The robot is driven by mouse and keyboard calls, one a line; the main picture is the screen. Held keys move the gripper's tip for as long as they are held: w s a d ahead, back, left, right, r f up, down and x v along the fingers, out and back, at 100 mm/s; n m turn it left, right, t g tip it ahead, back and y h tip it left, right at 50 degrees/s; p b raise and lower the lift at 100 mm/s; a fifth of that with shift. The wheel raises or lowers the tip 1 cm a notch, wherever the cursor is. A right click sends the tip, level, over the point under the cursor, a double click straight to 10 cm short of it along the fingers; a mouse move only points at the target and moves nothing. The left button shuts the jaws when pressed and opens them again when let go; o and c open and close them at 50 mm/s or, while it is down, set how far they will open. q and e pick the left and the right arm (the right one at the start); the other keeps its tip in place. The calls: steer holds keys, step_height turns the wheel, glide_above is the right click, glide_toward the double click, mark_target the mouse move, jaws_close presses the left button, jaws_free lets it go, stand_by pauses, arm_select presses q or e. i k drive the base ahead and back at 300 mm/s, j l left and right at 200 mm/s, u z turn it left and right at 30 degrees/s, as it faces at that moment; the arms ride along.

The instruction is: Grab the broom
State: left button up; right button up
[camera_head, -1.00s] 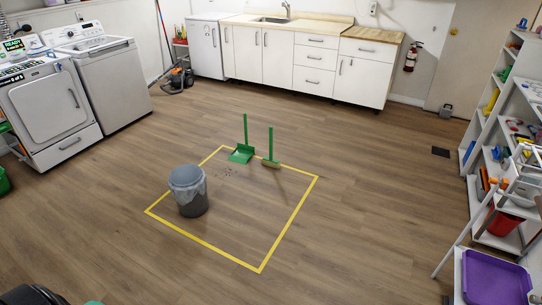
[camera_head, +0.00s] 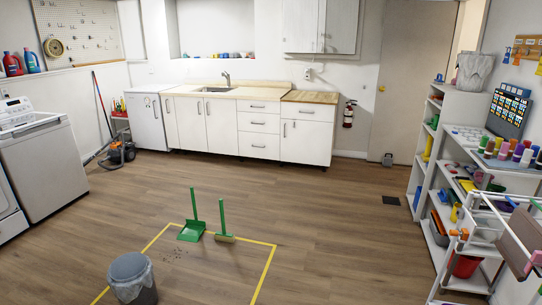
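The broom (camera_head: 223,222) stands upright on the wood floor, with a green handle and a pale brush head at its foot. It is near the back edge of the yellow taped square (camera_head: 266,262). A green dustpan (camera_head: 192,228) with an upright green handle stands just left of it, apart from it. Small dark debris (camera_head: 172,251) lies on the floor in front of the dustpan. Neither of my grippers shows in the head view.
A grey bin (camera_head: 133,283) with a liner stands inside the square at front left. Shelves (camera_head: 440,180) with supplies line the right side. White cabinets (camera_head: 255,130) line the back, and a washer (camera_head: 38,165) is at left. Floor between broom and cabinets is clear.

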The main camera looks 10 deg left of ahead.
mark_target(224, 236)
steer(key=i+j+u, duration=0.35)
steer(key=i, duration=0.6)
steer(key=i+u, duration=0.35)
steer(key=i, duration=0.6)
